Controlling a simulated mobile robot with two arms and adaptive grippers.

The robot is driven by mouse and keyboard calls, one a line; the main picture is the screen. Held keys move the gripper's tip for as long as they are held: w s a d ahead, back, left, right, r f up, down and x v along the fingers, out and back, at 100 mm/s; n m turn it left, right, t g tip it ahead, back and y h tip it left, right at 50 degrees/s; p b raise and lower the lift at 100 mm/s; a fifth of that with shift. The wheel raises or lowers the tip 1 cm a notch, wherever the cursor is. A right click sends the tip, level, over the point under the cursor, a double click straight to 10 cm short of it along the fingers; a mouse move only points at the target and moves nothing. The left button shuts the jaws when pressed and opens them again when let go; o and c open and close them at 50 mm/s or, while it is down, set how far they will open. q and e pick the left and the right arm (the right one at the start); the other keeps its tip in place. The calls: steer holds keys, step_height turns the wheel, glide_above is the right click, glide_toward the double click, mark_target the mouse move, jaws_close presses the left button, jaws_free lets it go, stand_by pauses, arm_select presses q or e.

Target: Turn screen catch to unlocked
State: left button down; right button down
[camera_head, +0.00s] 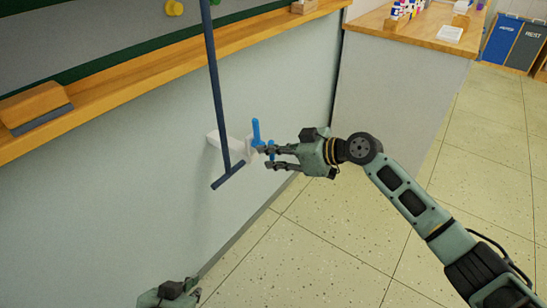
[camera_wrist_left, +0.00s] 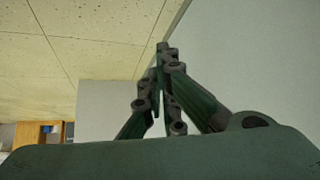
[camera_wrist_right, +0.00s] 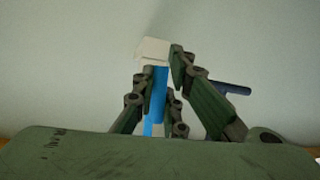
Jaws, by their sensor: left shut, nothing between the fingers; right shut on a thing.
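The screen catch is a blue lever (camera_head: 256,131) on a white block (camera_head: 235,147) mounted on the pale wall. Its blue upper arm points up in the head view. My right gripper (camera_head: 268,157) is shut on the lower part of the blue lever. The right wrist view shows the blue lever (camera_wrist_right: 159,92) between the fingers, with the white block (camera_wrist_right: 153,49) just beyond; the fingers hide part of the lever. My left gripper (camera_wrist_left: 162,48) is shut and empty, low by the wall; in the head view only part of its body shows at the bottom edge.
A dark pole with a crossbar (camera_head: 228,175) hangs right beside the white block. A wooden ledge (camera_head: 120,100) with an eraser (camera_head: 35,103) runs along the board above. A cabinet with a wooden top (camera_head: 420,43) stands behind. The tiled floor at right is clear.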

arm_select(q)
steer(key=shift+w+d+r+t+h, duration=0.15)
steer(key=shift+w+d+r+t, duration=0.2)
steer(key=shift+w+r+t, duration=0.4)
steer(key=shift+w+d+r+t+h, duration=0.15)
steer(key=shift+w+d+r+t, duration=0.15)
steer(key=shift+w+r, duration=0.45)
arm_select(e)
steer(key=shift+a+r+m+y, duration=0.15)
steer(key=shift+r+m+y, duration=0.15)
steer(key=shift+r, duration=0.1)
arm_select(q)
steer(key=shift+w+f, duration=0.2)
arm_select(e)
steer(key=c, duration=1.8)
jaws_free()
steer(key=shift+w, duration=0.1)
arm_select(q)
steer(key=shift+a, duration=0.1)
arm_select(e)
steer(key=v, duration=1.2)
steer(key=shift+f, duration=0.1)
